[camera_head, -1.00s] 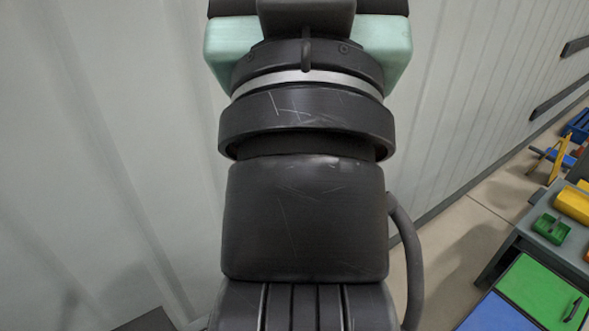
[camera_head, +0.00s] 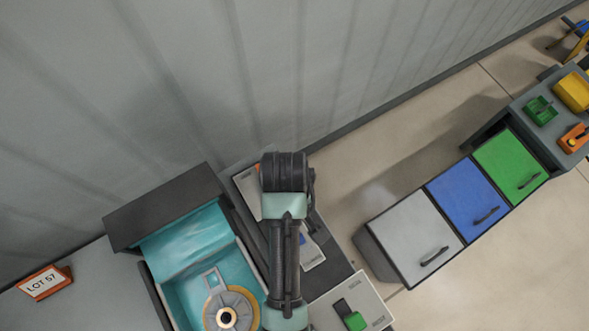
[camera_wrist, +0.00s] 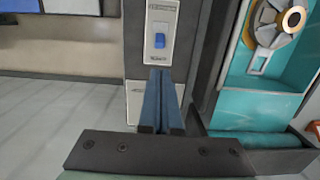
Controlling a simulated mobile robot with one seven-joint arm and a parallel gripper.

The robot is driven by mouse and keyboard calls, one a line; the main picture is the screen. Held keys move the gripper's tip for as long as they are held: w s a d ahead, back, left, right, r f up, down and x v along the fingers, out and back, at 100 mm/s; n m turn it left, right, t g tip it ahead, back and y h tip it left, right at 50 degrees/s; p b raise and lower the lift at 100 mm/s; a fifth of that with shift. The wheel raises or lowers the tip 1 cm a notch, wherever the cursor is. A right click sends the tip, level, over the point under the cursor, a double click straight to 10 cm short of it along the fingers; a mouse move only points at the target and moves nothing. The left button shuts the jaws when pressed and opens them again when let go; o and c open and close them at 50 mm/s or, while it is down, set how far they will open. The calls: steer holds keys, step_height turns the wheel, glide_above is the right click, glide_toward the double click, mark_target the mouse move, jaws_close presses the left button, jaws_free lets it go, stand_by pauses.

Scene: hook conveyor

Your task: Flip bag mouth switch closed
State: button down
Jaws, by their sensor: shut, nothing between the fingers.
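A blue switch (camera_wrist: 159,41) sits on a pale labelled plate (camera_wrist: 161,8) in the wrist view, with its blue part in the lower half of its slot. The lettering is too small to read. My gripper (camera_wrist: 160,70) is shut and empty, its two blue fingers together just below the blue switch in the picture. Whether the tips touch the plate I cannot tell. In the head view the blue switch (camera_head: 302,239) shows partly beside my arm, and my fingers are hidden. A teal bag-like lining (camera_head: 185,240) lies in an open dark-rimmed box left of my arm.
A plate with a green switch (camera_head: 355,321) lies right of my arm. A grey disc with a yellow ring (camera_head: 240,299) is in the teal box. A LOT 57 sign (camera_head: 44,283) stands left. White, blue and green lidded bins (camera_head: 415,249) stand right, with floor between.

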steer(key=f, duration=0.3)
steer(key=f+p, duration=0.1)
steer(key=f, duration=0.6)
steer(key=shift+s+d, duration=0.25)
